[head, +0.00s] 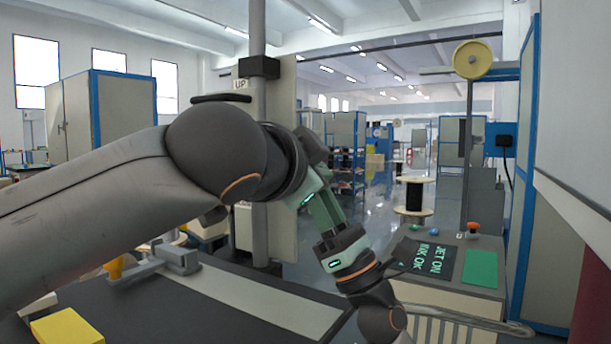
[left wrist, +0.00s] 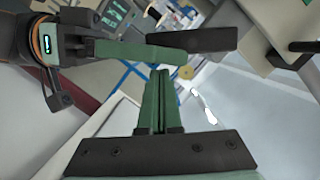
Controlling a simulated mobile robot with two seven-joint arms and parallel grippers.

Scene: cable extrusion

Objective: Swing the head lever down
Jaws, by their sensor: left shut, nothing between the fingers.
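A tall grey post (head: 257,25) carries a black block (head: 259,67) with a small UP label (head: 241,85). A dark bar (head: 221,98) shows just above my left arm; I cannot tell whether it is the head lever. My left gripper (head: 326,212) is low in front of the post's right side, and its tips are unclear there. In the left wrist view its green fingers (left wrist: 160,98) are together, with nothing between them. My right gripper (head: 342,242) overlaps it from below; its fingers are not clear.
A console (head: 450,268) with a JET ON, INK OK display, a red button (head: 473,227) and a green panel (head: 480,268) stands at the right. A yellow spool (head: 472,59) is above it. A yellow block (head: 66,327) sits at lower left. Open floor lies behind.

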